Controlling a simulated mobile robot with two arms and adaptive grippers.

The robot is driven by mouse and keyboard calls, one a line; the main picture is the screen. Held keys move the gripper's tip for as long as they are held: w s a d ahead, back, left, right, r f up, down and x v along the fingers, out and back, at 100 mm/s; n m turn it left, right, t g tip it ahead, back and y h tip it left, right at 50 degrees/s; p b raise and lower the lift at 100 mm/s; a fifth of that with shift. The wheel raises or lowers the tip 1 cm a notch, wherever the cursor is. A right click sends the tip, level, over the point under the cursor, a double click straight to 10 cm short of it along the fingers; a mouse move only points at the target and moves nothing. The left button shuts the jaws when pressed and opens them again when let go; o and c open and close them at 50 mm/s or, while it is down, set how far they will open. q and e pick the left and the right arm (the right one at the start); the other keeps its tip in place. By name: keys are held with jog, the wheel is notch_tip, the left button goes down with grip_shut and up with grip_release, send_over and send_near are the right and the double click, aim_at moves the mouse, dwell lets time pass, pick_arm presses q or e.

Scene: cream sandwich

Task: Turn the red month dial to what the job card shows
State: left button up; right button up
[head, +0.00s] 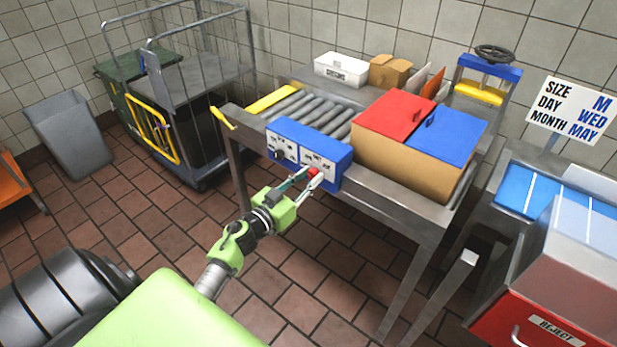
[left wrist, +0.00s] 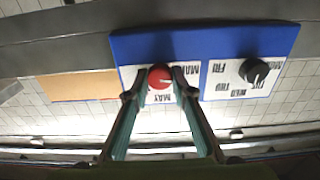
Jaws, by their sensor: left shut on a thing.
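The red month dial (left wrist: 160,77) sits on a white plate on the blue control box (head: 330,177). In the left wrist view the picture is upside down, and MAY is printed below the dial. A small pale mark shows on the dial's lower part; its exact setting is too small to tell. My left gripper (head: 312,179) is shut on the red dial, one finger on each side, as the left wrist view shows (left wrist: 160,82). The job card (head: 570,112) at the right reads SIZE M, DAY WED, MONTH MAY. My right gripper is not in view.
A black dial (left wrist: 253,70) with day labels sits beside the red one. A brown box with red and blue lids (head: 405,165) stands right of the control box on the roller table. A red REJECT bin (head: 530,318) is at the lower right.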

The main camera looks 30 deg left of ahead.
pick_arm(q)
jog(key=m, duration=0.3)
jog(key=shift+m, duration=0.4)
jog(key=m, duration=0.3)
jog(key=shift+m, duration=0.3)
jog(key=m+b, duration=0.1)
jog(key=m, duration=0.3)
jog(key=shift+f+b, duration=0.1)
jog(key=shift+b, duration=0.2)
jog(key=shift+m+b, duration=0.5)
jog(key=shift+m, duration=1.6)
jog(key=o, duration=1.1)
